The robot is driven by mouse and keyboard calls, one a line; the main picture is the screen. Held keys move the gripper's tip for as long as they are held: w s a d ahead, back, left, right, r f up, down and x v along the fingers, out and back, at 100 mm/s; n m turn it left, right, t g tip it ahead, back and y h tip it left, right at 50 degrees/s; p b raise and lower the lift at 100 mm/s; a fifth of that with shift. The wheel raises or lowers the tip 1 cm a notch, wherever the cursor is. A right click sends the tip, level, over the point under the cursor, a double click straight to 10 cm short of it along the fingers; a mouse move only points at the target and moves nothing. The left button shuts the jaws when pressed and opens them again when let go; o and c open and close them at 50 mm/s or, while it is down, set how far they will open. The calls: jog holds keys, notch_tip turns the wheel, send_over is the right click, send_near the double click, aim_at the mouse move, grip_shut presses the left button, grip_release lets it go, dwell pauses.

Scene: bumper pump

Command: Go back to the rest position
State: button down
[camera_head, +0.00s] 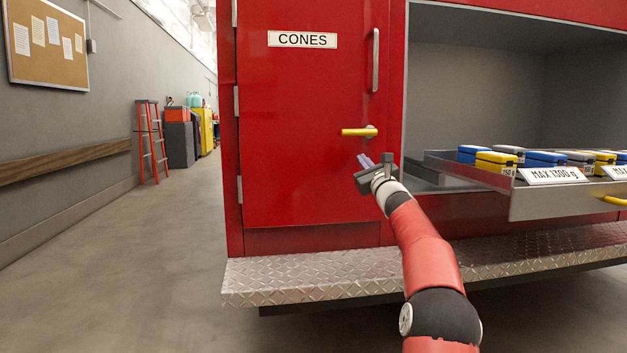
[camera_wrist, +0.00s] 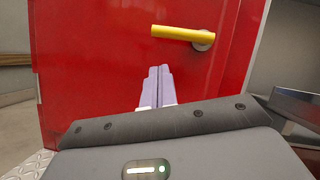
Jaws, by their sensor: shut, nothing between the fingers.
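My gripper (camera_head: 366,161) is in front of the red cabinet door, just below the yellow door handle (camera_head: 359,131). Its pale purple fingers are together with nothing between them in the wrist view (camera_wrist: 160,72). The fingers appear apart from the handle, which shows above them in the wrist view (camera_wrist: 183,34). The red door (camera_head: 300,160), labelled CONES, is shut.
To the right, a grey drawer (camera_head: 560,205) stands pulled out of an open compartment, with several blue, yellow and grey boxes in it. A diamond-plate step (camera_head: 300,280) runs along the cabinet's foot. Open floor (camera_head: 150,270) lies at left, with a red ladder (camera_head: 150,140) farther back.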

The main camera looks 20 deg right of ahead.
jog(key=s+a+f+n+g+y, duration=0.1)
jog(key=s+a+n+g+y, duration=0.3)
jog(key=a, duration=0.6)
jog(key=a+f+n+g+y, duration=0.1)
jog(key=a+n+y, duration=0.1)
jog(key=a+n, duration=0.65)
jog(key=s+a+f+n+g+y, duration=0.15)
jog(key=a+n, duration=0.25)
jog(key=a, duration=0.8)
jog(key=s+a+f+n+g, duration=0.3)
jog(key=s+a+f, duration=0.15)
jog(key=s, duration=0.25)
jog(key=s+a+f+n+g, duration=0.3)
jog(key=s+a+f+n, duration=0.15)
jog(key=s, duration=0.25)
jog(key=s+d+f+n+g+h, duration=0.1)
jog(key=s+f+n+g+h, duration=0.15)
jog(key=s+f, duration=0.5)
jog(key=s+f+n+g+h, duration=0.1)
jog(key=s+f+n, duration=0.25)
jog(key=s, duration=0.75)
jog(key=s+d+f+n+g+h, duration=0.1)
jog(key=s+f+n+h, duration=0.15)
jog(key=s+f, duration=0.55)
notch_tip(320, 180, up, 15)
jog(key=p, duration=1.3)
jog(key=shift+s+f+y+p, duration=0.2)
jog(key=shift+s+y+p, duration=0.1)
jog(key=shift+s+y, duration=0.15)
